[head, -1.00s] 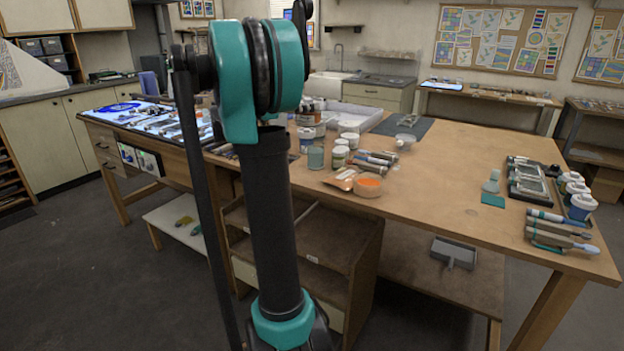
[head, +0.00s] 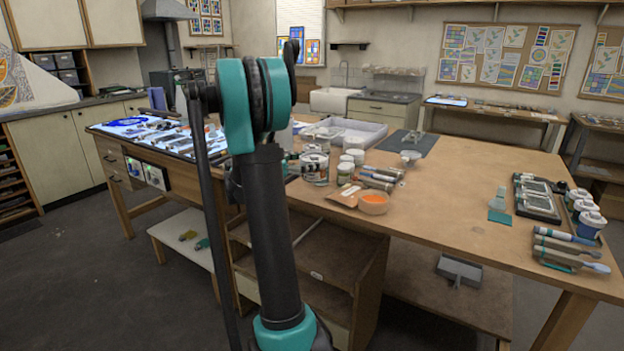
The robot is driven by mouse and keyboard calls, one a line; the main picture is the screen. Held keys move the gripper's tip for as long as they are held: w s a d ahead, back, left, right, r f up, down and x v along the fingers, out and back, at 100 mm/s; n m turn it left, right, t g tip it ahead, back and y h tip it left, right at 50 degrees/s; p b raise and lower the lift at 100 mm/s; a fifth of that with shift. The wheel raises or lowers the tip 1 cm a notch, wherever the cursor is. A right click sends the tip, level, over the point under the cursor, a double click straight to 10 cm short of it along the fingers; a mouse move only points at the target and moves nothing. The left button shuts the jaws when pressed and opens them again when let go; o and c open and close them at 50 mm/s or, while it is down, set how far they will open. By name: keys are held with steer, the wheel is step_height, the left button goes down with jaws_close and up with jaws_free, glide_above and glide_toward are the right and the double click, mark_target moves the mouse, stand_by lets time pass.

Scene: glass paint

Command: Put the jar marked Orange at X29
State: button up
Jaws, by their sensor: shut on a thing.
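My arm stands upright across the left middle of the head view, and its end and my gripper are hidden behind the thick dark link. What my gripper holds cannot be seen. Several jars stand on the wooden worktable (head: 460,205). No label is readable, so I cannot tell which jar is marked Orange. The mark X29 cannot be read anywhere; a small pale tag (head: 316,275) on the shelf unit below is too small to read.
White tubs (head: 590,224), a dark rack (head: 537,200) and tools (head: 566,247) lie at the right. A lit panel (head: 150,130) covered with pieces is at the left. The table's middle is clear.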

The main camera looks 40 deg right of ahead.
mark_target(312, 178)
steer(key=shift+f, duration=3.1)
steer(key=o, duration=1.4)
steer(key=shift+f, duration=0.1)
steer(key=shift+c, duration=0.2)
steer(key=shift+f, duration=0.1)
